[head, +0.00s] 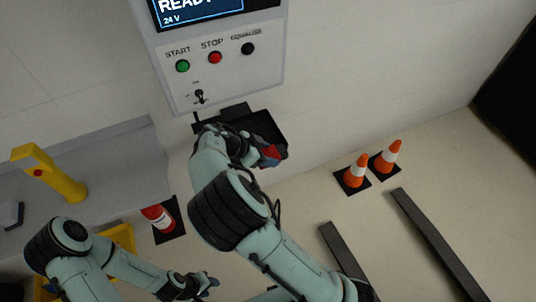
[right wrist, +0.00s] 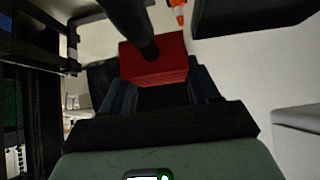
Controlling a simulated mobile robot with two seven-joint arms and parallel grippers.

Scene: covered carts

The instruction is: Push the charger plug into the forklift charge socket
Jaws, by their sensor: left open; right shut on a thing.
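The red charger plug (head: 268,152) is in my right gripper (head: 265,157), just in front of the black holder (head: 268,126) under the charger. It also shows in the right wrist view as a red block (right wrist: 155,66) between the dark fingers, with a thick black cable (right wrist: 130,22) rising from it. My right gripper is shut on it; my arm partly hides the plug in the head view. My left gripper (head: 208,283) is open and empty, low in the head view. I cannot make out the forklift charge socket in either view.
The wall charger (head: 225,75) has a lit screen and several controls. Two orange cones (head: 356,172) (head: 386,156) stand on the floor, right. Two long dark bars (head: 345,255) (head: 440,242) lie nearer.

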